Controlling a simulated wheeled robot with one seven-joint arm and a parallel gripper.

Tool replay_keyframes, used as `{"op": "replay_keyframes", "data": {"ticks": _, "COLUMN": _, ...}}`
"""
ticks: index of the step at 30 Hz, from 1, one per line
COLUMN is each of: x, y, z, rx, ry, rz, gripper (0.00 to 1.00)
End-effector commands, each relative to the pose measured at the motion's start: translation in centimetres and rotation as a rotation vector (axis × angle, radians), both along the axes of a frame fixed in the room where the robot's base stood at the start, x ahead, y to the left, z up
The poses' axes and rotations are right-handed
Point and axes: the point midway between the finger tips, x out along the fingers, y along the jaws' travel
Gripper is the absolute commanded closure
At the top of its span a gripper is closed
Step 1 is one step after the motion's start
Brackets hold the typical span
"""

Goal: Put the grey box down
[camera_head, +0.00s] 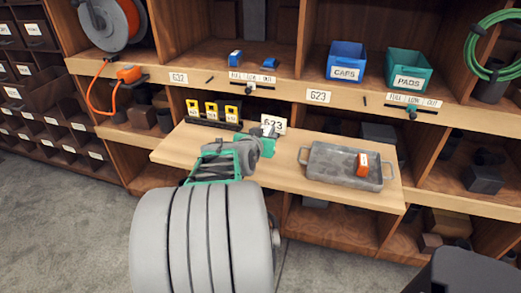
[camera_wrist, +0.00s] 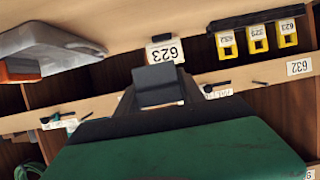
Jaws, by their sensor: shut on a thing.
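My gripper (camera_head: 264,141) is over the pulled-out wooden board, just in front of the white 623 card (camera_head: 274,123). In the wrist view, a small dark grey box (camera_wrist: 158,85) sits at the end of my gripper's dark fingers, with the green gripper body (camera_wrist: 180,150) behind it. My gripper is shut on this box. In the head view the box is mostly hidden by my gripper, and I cannot tell whether it touches the board.
The wooden board (camera_head: 290,178) has bare room between my gripper and a grey metal tray (camera_head: 325,172) holding an orange box (camera_head: 362,165). Yellow tags (camera_head: 211,110) stand in a black rack at the left. Blue (camera_head: 346,61) and green (camera_head: 408,70) bins stand on the shelf above.

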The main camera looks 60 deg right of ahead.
Motion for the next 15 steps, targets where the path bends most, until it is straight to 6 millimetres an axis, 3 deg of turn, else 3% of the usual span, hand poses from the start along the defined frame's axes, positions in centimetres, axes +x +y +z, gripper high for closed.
{"op": "replay_keyframes", "data": {"ticks": 6, "x": 3.5, "y": -3.2, "z": -4.5, "rx": 0.003, "ry": 0.002, "rz": 0.003, "gripper": 1.00}}
{"op": "replay_keyframes", "data": {"ticks": 15, "x": 4.9, "y": -4.6, "z": -8.0, "rx": 0.002, "ry": 0.002, "rz": 0.002, "gripper": 1.00}}
